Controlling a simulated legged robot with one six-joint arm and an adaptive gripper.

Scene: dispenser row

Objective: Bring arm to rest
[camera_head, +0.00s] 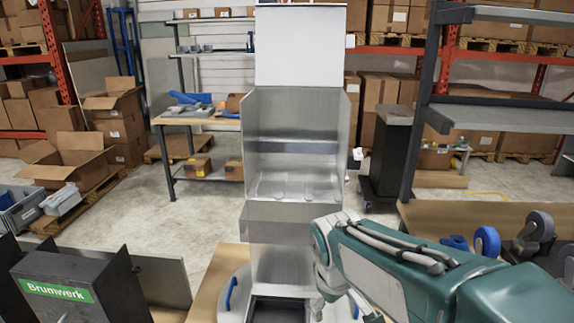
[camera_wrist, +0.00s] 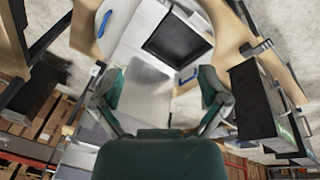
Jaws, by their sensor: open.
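My gripper shows in the wrist view (camera_wrist: 160,85) with its two green fingers spread wide and nothing between them. Below and beyond it in that view lie a metal dispenser surface (camera_wrist: 148,88) and a dark square recess (camera_wrist: 178,42). In the head view my teal arm reaches in from the lower right. Its end is beside the lower front of the tall metal dispenser (camera_head: 295,130). The fingertips are hard to make out in the head view.
A black box labelled Brumwerk (camera_head: 60,292) stands at the lower left. A bench with castor wheels (camera_head: 487,241) is on the right. Open cardboard boxes (camera_head: 70,155) and a worktable (camera_head: 190,118) stand behind at the left. Grey floor between them is clear.

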